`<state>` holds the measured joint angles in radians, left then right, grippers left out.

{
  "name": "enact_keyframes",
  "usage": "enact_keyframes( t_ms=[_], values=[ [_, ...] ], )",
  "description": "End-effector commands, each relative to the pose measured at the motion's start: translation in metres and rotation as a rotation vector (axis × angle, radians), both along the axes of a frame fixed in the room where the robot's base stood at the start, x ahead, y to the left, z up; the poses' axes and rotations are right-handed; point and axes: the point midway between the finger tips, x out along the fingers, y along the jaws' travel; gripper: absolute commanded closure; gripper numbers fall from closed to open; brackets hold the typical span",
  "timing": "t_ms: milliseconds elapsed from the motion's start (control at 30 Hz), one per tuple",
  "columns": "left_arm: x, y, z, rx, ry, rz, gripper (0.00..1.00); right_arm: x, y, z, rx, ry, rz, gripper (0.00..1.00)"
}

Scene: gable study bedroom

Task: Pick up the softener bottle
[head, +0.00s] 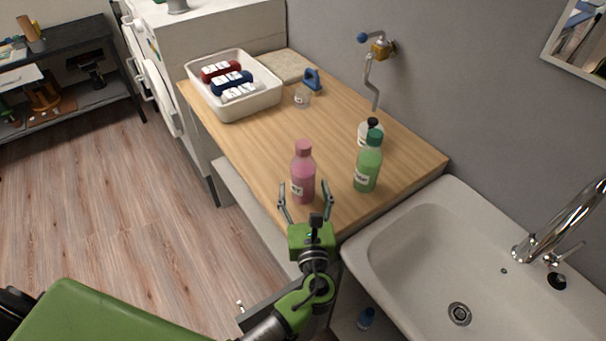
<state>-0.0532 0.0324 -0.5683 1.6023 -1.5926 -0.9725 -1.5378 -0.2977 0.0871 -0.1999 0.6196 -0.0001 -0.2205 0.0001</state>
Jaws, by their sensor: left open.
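A pink bottle (303,175) with a pink cap and a small white label stands upright near the front edge of the wooden counter. A green bottle (368,165) with a dark green cap stands to its right, and a whitish bottle with a black cap (371,128) is partly hidden behind that. The labels are too small to read, so I cannot tell for sure which is the softener bottle. My left gripper (306,190) is open, with one finger on each side of the pink bottle's lower part; contact is not clear. My right gripper is not in view.
The wooden counter (290,130) has free room left of the bottles. A white bin (252,104) with rolled cloths, a small clear jar (302,98) and a blue-handled item (312,80) stand farther back. A crank tap (372,75) is on the wall. A sink (425,240) adjoins at right.

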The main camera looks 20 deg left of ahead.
Motion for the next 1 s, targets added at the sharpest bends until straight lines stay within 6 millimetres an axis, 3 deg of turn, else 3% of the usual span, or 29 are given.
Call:
enact_keyframes(
  t_ms=[100,233,533,567,700,767,1000],
  values=[
    [0.018,0.007,0.004,0.003,-0.001,0.0,0.37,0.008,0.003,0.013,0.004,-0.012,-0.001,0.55],
    [0.033,0.013,0.002,0.001,-0.001,0.001,0.37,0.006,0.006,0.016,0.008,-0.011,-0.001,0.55],
    [0.038,0.015,0.0,-0.001,0.0,0.0,0.37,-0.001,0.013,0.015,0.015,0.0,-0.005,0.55],
    [0.038,0.015,0.0,-0.001,0.0,0.0,0.4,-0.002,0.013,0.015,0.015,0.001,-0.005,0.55],
    [0.038,0.015,0.0,-0.001,0.0,0.0,0.76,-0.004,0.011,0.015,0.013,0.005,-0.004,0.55],
    [0.038,0.015,0.0,-0.001,0.0,0.0,0.89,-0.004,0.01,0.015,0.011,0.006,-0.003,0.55],
    [0.038,0.015,0.001,-0.001,-0.004,0.0,0.89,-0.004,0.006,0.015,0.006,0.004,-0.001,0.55]
  ],
)
